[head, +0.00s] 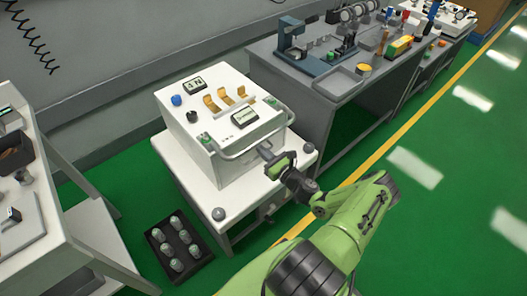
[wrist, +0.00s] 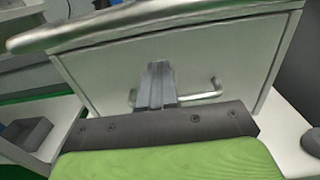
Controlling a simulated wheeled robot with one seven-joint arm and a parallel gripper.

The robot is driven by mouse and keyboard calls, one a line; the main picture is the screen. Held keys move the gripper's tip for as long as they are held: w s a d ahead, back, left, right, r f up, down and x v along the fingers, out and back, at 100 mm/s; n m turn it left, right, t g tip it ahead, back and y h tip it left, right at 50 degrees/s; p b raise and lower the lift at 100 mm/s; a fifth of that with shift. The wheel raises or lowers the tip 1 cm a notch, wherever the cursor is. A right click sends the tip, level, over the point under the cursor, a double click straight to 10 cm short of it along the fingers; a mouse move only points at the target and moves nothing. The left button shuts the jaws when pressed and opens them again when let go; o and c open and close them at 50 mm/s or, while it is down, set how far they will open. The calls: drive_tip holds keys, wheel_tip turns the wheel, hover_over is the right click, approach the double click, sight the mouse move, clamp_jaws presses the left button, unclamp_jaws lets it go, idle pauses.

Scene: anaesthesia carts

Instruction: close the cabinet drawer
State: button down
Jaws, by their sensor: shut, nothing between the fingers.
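The white cabinet (head: 225,165) stands on a white cart, with a grey rail along its front top edge. In the wrist view its pale drawer front (wrist: 105,75) fills the middle and carries a metal bar handle (wrist: 205,95). My gripper (head: 265,150) is at the cabinet's front, below the rail. How far the drawer stands out is not clear.
A black tray (head: 185,272) of grey cylinders lies on the floor at the cart's left. A grey workbench (head: 265,65) with tools stands behind to the right. A white shelf unit (head: 95,235) is at the left. Green floor is clear at the right.

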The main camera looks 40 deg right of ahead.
drive_tip(key=s+p, duration=0.1)
drive_tip(key=s, duration=0.9)
drive_tip(key=shift+d+p, duration=0.2)
drive_tip(key=shift+p, duration=0.15)
drive_tip(key=a+r+n+g+y+p, duration=0.3)
drive_tip(key=a+r+n+g, duration=0.5)
drive_tip(key=r+n, duration=0.4)
drive_tip(key=a+r+n+g+y+p, duration=0.2)
drive_tip(key=a+r+n+g, duration=0.55)
drive_tip(key=r+n, duration=0.4)
drive_tip(key=s+a+r+n+t+h+p, duration=0.1)
drive_tip(key=s+a+r+n, duration=0.3)
drive_tip(key=r, duration=0.5)
drive_tip(key=s+a+r+n+t+h+p, duration=0.2)
drive_tip(key=s+a+r+n+h+p, duration=0.1)
drive_tip(key=s+r+n, duration=0.5)
drive_tip(key=shift+s+a+r+h, duration=0.55)
drive_tip(key=shift+s+r+h, duration=0.3)
drive_tip(key=shift+s, duration=0.35)
